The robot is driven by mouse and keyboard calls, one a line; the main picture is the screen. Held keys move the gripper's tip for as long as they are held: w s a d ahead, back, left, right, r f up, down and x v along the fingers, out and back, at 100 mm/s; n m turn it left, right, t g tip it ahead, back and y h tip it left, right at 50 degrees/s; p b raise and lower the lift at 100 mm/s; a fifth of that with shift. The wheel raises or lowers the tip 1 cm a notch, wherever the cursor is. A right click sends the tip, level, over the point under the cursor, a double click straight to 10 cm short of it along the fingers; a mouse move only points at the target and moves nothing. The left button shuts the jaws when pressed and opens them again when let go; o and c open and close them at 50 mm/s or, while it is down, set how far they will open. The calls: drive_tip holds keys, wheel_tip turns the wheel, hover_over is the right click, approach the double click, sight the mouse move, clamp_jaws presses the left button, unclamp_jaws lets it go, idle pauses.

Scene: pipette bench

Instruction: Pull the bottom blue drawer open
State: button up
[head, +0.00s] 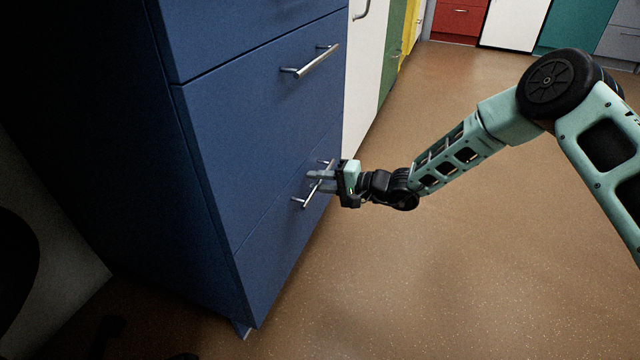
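The bottom blue drawer (275,262) is the lowest front of the blue cabinet, and its face looks flush with the drawer above. Its silver bar handle (303,200) runs slantwise near the top of that front. My gripper (317,179) is at this handle, reaching in from the right. Its two grey fingers overlap the middle of the bar, one above the other. The fingers hide part of the bar. I cannot tell whether they are clamped on it or only placed around it.
A larger blue drawer (235,120) with its own silver handle (312,62) is above. White, green and yellow cabinet fronts continue behind. The brown speckled floor (440,270) in front of the cabinet is clear. Red, white and teal units stand far back.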

clamp_jaws()
drive_tip(key=shift+d, duration=0.1)
drive_tip(key=f+p+v, duration=0.3)
drive_tip(key=p+v, duration=0.1)
drive_tip(key=v, duration=1.1)
drive_tip(key=d+f+p+v, duration=0.1)
drive_tip(key=f+p+v, duration=0.2)
drive_tip(key=v, duration=1.2)
drive_tip(key=f+p+v, duration=0.3)
drive_tip(key=p+v, duration=0.2)
drive_tip(key=v, duration=1.1)
drive_tip(key=shift+s+d, duration=0.3)
drive_tip(key=shift+d, duration=0.1)
unclamp_jaws()
